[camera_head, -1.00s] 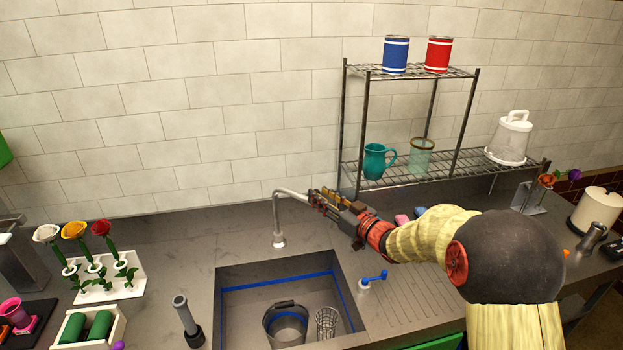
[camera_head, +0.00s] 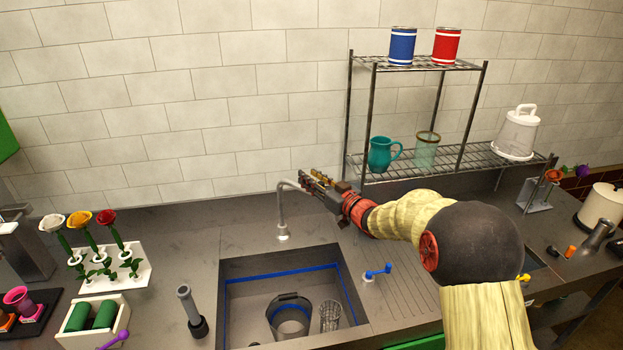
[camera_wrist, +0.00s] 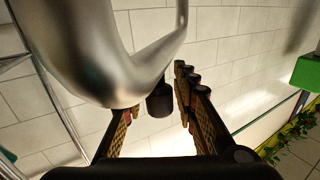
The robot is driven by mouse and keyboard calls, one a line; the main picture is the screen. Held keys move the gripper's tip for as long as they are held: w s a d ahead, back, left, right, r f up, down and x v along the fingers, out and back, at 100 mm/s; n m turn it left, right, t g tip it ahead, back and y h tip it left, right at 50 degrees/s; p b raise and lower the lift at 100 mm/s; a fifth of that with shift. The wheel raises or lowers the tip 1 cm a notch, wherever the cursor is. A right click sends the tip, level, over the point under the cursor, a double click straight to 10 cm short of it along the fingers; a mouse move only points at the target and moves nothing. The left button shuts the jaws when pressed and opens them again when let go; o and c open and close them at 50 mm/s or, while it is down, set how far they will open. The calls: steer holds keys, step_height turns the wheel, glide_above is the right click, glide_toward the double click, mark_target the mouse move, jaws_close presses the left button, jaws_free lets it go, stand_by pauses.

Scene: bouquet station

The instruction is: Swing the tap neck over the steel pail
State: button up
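The tap (camera_head: 283,222) is a silver tube behind the sink. Its neck bends over at the top toward the right, where my gripper hides its end. The steel pail (camera_head: 290,319) stands in the sink, below the tap and toward the front. My gripper (camera_head: 305,181) is at the end of the neck, above the counter. In the wrist view, the curved tap neck (camera_wrist: 125,75) looms large at upper left, and the fingers (camera_wrist: 160,125) are spread apart. A dark cylinder (camera_wrist: 160,100) shows between them. I cannot tell whether the fingers touch the neck.
A clear glass (camera_head: 330,317) stands beside the pail in the sink. A blue-handled valve (camera_head: 376,272) is right of the sink. A flower rack (camera_head: 125,268) and a grey cylinder (camera_head: 190,308) stand left. A wire shelf (camera_head: 440,160) with vessels rises behind my arm.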

steer(key=c, duration=0.6)
jaws_close()
